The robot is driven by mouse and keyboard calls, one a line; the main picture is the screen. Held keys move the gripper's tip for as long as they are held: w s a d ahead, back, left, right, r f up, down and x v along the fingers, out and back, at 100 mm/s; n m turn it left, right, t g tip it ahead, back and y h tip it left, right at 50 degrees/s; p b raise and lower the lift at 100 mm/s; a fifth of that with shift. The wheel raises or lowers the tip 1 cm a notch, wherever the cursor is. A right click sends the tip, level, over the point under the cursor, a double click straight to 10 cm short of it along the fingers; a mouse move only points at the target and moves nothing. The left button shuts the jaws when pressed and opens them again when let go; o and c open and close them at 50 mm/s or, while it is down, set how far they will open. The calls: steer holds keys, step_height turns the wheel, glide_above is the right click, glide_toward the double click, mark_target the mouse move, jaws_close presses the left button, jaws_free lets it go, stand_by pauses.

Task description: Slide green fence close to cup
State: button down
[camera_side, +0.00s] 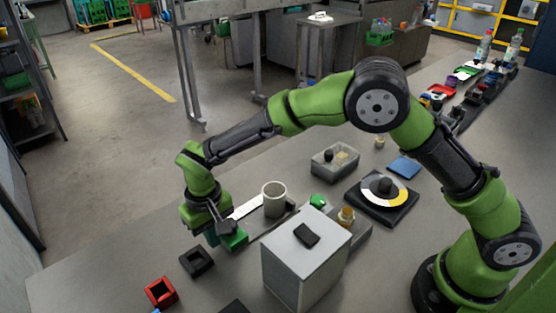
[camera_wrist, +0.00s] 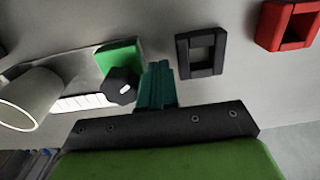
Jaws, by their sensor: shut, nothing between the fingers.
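The green fence (camera_side: 236,240) sits on a rail with a white scale strip (camera_side: 246,208), and it carries a black knob (camera_wrist: 122,86). It also shows in the wrist view (camera_wrist: 119,58). A pale grey cup (camera_side: 274,203) stands upright farther along the rail, with a clear gap between it and the fence; the wrist view shows the cup (camera_wrist: 24,104) at the left. My gripper (camera_side: 211,238) is shut and empty, low beside the fence on the side away from the cup. Its teal fingers (camera_wrist: 157,83) are very close to the fence and knob; I cannot tell whether they touch.
A black square frame (camera_side: 196,261) and a red one (camera_side: 160,292) lie left of the gripper. A grey box (camera_side: 304,262) stands in front of the rail. A clear bin (camera_side: 335,160) and a round dial on a black base (camera_side: 383,193) stand behind and right.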

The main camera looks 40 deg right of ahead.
steer(key=shift+f, duration=1.4)
steer(key=shift+r, duration=0.15)
steer(key=shift+r, duration=0.35)
steer(key=shift+r, duration=0.1)
steer(key=shift+d, duration=0.65)
